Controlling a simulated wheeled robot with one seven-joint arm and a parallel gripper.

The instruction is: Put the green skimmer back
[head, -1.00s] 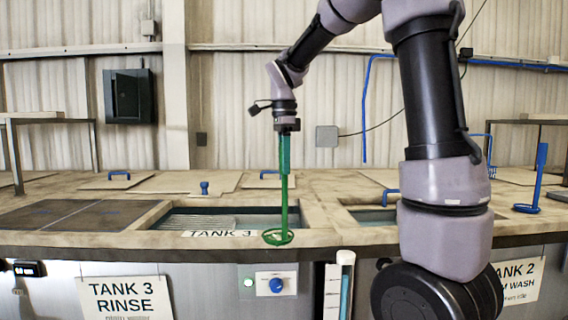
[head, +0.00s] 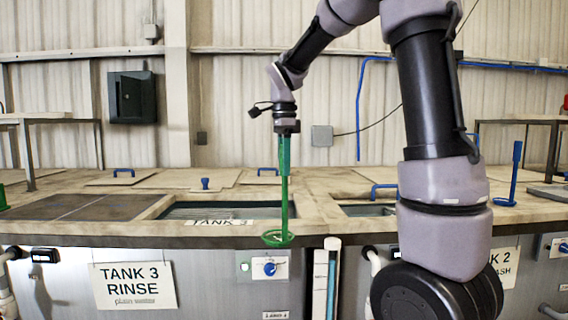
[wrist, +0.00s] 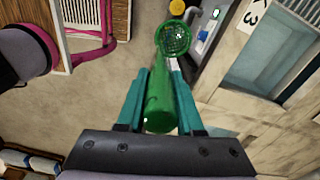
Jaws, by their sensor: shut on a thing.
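The green skimmer (head: 284,200) hangs upright from my gripper (head: 284,145), its round mesh head (head: 278,239) at the bottom in front of the tank edge in the head view. In the wrist view my gripper (wrist: 158,95) is shut on the skimmer's green handle (wrist: 160,105), with a teal finger on each side. The mesh head (wrist: 174,38) shows beyond the fingers, over the floor side of the counter. Tank 3 (head: 235,223) lies open behind the skimmer. No holder for the skimmer can be made out.
A blue skimmer (head: 511,180) stands at the right on the counter. Lids with blue handles (head: 124,172) lie along the back. The front panel carries a blue knob (head: 270,267) and a white-topped tube (head: 332,243). A green thing (head: 3,196) shows at the far left edge.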

